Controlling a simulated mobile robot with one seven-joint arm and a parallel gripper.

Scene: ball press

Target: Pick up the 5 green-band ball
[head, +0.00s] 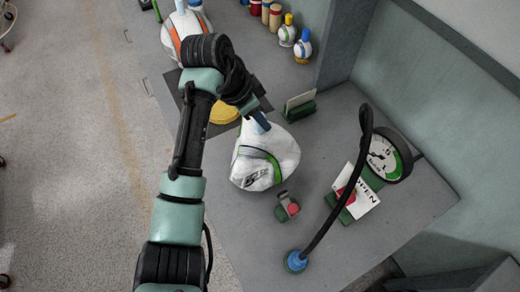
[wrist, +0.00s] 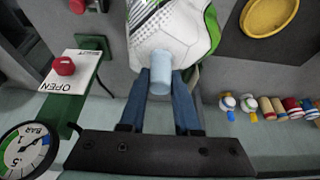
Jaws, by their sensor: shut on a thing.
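The white ball with the green band (head: 262,165) is in the middle of the head view, over the grey bench, below my gripper (head: 258,124). It also fills the top middle of the wrist view (wrist: 172,32). A light blue stub (wrist: 160,72) sticks out of the ball. The blue fingers of my gripper (wrist: 166,95) are shut on this stub, one on each side. The ball's underside is hidden, so I cannot tell whether it touches the bench.
A pressure gauge (head: 383,158) with a black hose ending in a blue foot (head: 296,262) stands to the right. An OPEN plate (head: 361,199) and a small red-knobbed block (head: 288,207) are near. Left are a yellow dish (head: 223,112) and another ball (head: 187,25). Several small bottles line the back.

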